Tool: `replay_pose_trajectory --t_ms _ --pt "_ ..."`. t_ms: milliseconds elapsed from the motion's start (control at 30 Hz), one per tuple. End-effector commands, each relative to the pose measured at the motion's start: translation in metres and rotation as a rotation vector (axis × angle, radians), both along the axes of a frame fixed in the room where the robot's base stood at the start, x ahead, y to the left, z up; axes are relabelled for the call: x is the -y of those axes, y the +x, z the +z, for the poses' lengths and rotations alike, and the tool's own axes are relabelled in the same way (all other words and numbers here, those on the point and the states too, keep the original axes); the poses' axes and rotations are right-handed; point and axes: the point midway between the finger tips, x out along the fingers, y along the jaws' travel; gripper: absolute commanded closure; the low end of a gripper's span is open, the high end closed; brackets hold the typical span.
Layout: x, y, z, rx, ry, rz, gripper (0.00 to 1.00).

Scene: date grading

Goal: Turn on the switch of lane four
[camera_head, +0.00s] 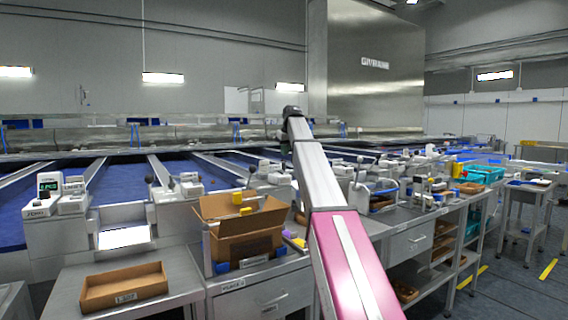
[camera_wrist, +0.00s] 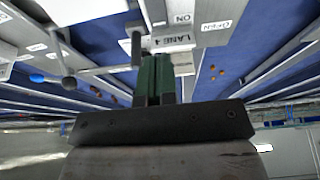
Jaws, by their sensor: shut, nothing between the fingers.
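In the wrist view my gripper (camera_wrist: 156,62) shows as two dark green fingers, shut together with nothing between them. Just beyond the fingertips is a grey housing with a "LANE 4" label (camera_wrist: 172,41) that reads upside down. An "ON" label (camera_wrist: 183,18) is on the same housing. A dark upright piece (camera_wrist: 136,46) stands just left of the fingertips, at the end of a grey rod. I cannot tell whether it is the switch or whether the fingers touch anything. In the head view my arm reaches to the lanes and the gripper cannot be made out clearly.
An "OPEN" label (camera_wrist: 216,26) is to the right. In the head view a cardboard box (camera_head: 238,243) and a shallow brown tray (camera_head: 124,288) are on the steel counters. Blue lanes lie behind.

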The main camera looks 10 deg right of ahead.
Motion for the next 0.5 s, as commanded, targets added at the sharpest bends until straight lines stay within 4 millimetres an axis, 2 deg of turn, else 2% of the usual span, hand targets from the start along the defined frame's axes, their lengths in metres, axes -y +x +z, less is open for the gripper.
replay_pose_trajectory --t_ms 33,200,500 --pt "0.002 -0.003 0.012 0.003 0.0 0.0 1.0" --pt "0.006 -0.012 0.039 0.003 0.0 0.0 1.0" --pt "0.008 -0.019 0.057 0.002 0.001 0.0 1.0"
